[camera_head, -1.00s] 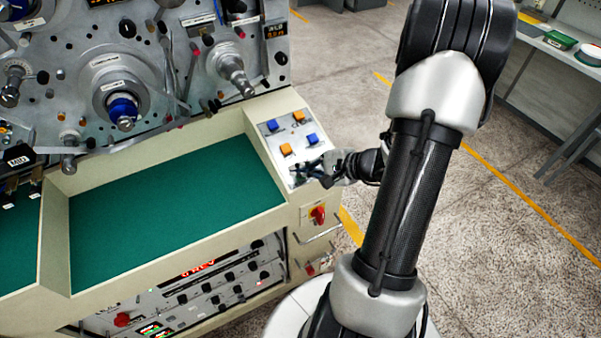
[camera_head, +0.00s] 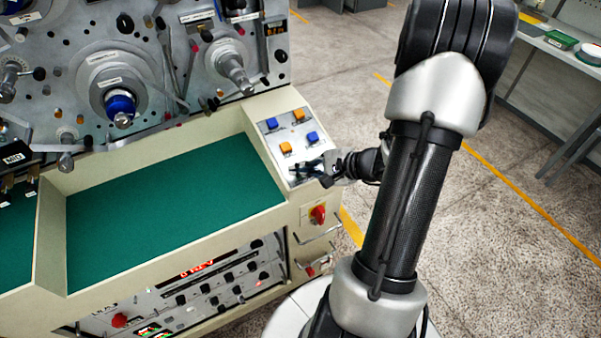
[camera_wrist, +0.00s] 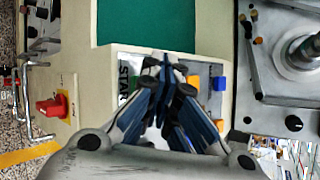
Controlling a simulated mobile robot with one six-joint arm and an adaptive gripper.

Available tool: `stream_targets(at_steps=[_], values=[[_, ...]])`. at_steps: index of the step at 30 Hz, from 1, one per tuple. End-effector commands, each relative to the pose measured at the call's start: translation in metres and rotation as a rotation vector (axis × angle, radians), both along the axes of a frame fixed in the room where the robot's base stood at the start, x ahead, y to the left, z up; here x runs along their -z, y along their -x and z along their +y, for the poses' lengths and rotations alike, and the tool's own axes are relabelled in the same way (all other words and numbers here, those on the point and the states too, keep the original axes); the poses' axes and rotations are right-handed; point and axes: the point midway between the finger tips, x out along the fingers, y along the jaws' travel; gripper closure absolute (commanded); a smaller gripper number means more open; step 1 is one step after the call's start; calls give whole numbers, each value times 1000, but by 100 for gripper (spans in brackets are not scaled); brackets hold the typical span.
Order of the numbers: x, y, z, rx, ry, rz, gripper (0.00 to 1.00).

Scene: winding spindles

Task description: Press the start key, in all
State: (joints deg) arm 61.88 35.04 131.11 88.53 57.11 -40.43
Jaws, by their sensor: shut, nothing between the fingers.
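The key panel (camera_head: 268,137) is on the sloped right end of the cream machine. In the head view it shows two blue keys (camera_head: 312,137) and two orange keys (camera_head: 286,148). My gripper (camera_head: 300,168) is over the panel's near end, its fingers dark and small here. In the wrist view my gripper (camera_wrist: 165,72) is shut and empty, fingertips together over the panel. A label beginning "STA" (camera_wrist: 123,80) is just left of the fingers. A green patch beside the fingertips may be the start key; the fingers hide most of it, and I cannot tell whether they touch it.
A red rotary switch (camera_head: 318,215) and metal handles are on the front face below the panel. A green mat (camera_head: 170,215) lies in the recessed tray to the left. Winding spindles (camera_head: 120,105) stick out behind. The floor on the right is open.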

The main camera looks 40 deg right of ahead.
Motion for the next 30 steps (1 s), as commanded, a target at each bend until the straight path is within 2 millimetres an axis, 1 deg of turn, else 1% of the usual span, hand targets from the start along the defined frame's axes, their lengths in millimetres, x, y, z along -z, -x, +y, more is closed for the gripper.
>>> stream_targets(at_steps=[30], values=[[7,-2,-1,0,0,0,100]])
